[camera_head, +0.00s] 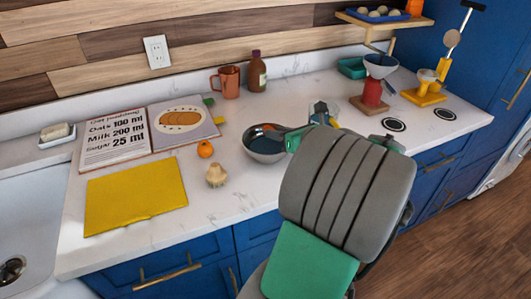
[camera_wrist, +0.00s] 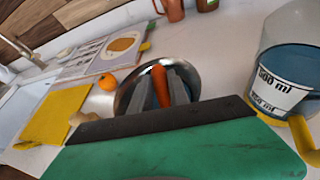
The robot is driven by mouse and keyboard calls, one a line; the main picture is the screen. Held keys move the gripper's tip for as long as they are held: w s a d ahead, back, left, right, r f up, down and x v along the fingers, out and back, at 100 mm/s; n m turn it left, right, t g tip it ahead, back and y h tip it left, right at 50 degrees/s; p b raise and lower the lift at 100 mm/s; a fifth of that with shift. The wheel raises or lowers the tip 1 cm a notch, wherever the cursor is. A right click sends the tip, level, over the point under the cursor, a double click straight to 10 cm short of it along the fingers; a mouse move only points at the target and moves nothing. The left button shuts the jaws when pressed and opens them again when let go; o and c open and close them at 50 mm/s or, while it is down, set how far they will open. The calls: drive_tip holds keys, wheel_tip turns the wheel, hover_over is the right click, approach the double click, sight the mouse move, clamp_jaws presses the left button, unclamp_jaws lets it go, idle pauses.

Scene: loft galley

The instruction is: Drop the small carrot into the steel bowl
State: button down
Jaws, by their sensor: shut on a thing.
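The steel bowl (camera_head: 262,154) stands on the white counter in the middle of the head view. It also shows behind my fingers in the wrist view (camera_wrist: 124,99). My gripper (camera_wrist: 163,80) is shut on the small orange carrot (camera_wrist: 161,88), which sits upright between its two grey fingers in the wrist view. The carrot and fingers line up with the bowl's opening there. In the head view my gripper (camera_head: 274,133) reaches over the bowl from the right, and a bit of orange-red shows at its tips. I cannot tell whether the carrot touches the bowl.
A measuring cup (camera_wrist: 283,84) stands close right of the bowl. An orange fruit (camera_head: 205,149) and a pale bulb (camera_head: 216,175) lie to its left. A yellow board (camera_head: 135,195), an open recipe book (camera_head: 115,138), a mug (camera_head: 229,82) and a bottle (camera_head: 256,72) stand around.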

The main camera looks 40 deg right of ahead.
drive_tip(key=shift+r, duration=0.1)
drive_tip(key=c, duration=1.2)
unclamp_jaws()
drive_tip(key=shift+o, duration=0.2)
drive_tip(key=v, duration=0.7)
drive_tip(key=shift+s+p, duration=0.3)
drive_tip(key=shift+p, duration=0.15)
drive_tip(key=shift+r, duration=0.15)
